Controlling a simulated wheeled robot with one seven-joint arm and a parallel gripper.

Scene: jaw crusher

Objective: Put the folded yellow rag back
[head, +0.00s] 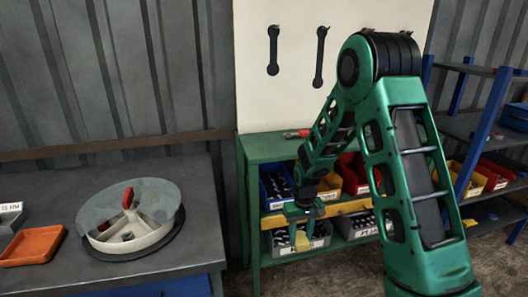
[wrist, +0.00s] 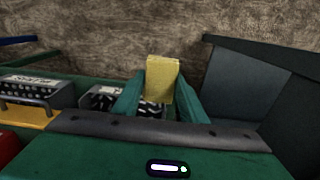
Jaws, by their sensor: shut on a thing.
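My gripper (head: 302,230) is shut on the folded yellow rag (head: 302,241), in front of the lower tier of the green shelf (head: 252,200) in the head view. In the wrist view the yellow rag (wrist: 162,80) stands up between the two green fingers of my gripper (wrist: 160,98). It looks like a flat yellow block there. Grey bins with small dark parts show behind and below the rag, and I cannot tell how far apart they are from it.
Blue, yellow and red bins (head: 276,186) fill the shelf, and a red-handled tool (head: 297,134) lies on its top. A round divided tray (head: 130,222) and an orange tray (head: 32,246) stand on the left bench. A blue-framed rack (head: 487,115) stands at right.

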